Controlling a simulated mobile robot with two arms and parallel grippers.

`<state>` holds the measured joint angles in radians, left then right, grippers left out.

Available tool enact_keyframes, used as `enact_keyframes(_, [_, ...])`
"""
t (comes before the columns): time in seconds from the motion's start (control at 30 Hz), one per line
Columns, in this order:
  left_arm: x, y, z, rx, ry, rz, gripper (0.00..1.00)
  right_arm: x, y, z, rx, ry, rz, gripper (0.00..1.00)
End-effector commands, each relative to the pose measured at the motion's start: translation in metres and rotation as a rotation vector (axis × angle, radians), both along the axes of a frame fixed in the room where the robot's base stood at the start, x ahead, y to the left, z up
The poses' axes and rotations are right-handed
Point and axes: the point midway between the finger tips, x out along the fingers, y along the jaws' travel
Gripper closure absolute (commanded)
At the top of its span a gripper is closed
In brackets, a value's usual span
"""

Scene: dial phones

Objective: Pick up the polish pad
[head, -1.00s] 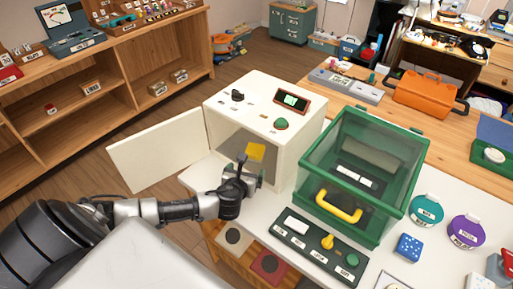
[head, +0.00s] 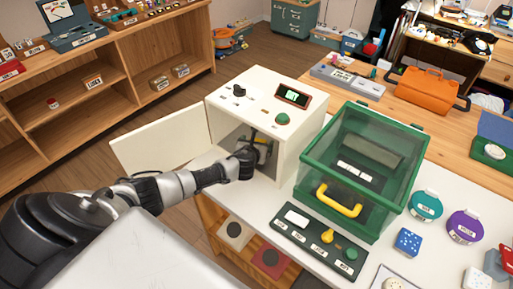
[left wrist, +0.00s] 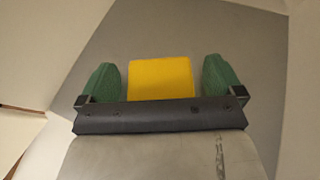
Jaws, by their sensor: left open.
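A yellow square pad (left wrist: 161,80) shows between the fingers in the left wrist view. I take it as the polish pad, though no label on it can be read. In the head view only a sliver of its yellow shows inside the open white cabinet (head: 230,105). My left gripper (head: 258,142) reaches into the cabinet's front opening and hides most of the pad. In the left wrist view the gripper's green fingertips (left wrist: 162,82) are open, one on each side of the pad, with a gap on both sides. My right gripper is not in view.
The cabinet's door (head: 160,132) stands open to the left. A green clear-sided case (head: 355,165) with a yellow handle is close on the right. A dark control panel (head: 305,240) lies in front of it. A teal round container (head: 425,204) and a blue dotted block (head: 408,242) lie further right.

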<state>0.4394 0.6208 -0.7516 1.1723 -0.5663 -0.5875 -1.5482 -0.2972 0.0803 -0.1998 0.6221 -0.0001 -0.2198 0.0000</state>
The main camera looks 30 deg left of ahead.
Motion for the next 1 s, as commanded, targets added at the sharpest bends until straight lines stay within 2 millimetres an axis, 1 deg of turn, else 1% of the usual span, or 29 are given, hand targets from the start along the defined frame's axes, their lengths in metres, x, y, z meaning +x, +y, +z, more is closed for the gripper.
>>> enact_keyframes(0.1, [0.0033,0.0003,-0.0011,-0.001,0.000,-0.001,0.04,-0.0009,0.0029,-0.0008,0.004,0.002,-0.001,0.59])
enact_keyframes(0.27, [0.0030,0.0006,-0.0010,0.000,0.000,-0.001,0.04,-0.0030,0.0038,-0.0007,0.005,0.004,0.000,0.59])
enact_keyframes(0.3, [0.0030,0.0006,-0.0010,0.000,0.000,-0.001,0.06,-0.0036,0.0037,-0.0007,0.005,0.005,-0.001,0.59])
enact_keyframes(0.57, [0.0027,0.0007,-0.0012,0.000,0.000,-0.001,0.46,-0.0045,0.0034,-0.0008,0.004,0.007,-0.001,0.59])
enact_keyframes(0.6, [0.0027,0.0008,-0.0012,0.000,0.000,-0.001,0.52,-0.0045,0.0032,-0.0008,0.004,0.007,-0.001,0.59])
enact_keyframes(0.63, [0.0027,0.0008,-0.0012,0.000,0.000,-0.001,0.56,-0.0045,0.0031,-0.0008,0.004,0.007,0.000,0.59])
enact_keyframes(0.67, [0.0028,0.0008,-0.0009,0.000,0.000,-0.001,0.58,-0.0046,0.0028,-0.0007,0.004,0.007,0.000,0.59])
enact_keyframes(1.0, [0.0030,0.0012,0.0016,0.000,-0.001,0.000,0.58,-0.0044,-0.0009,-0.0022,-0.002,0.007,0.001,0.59])
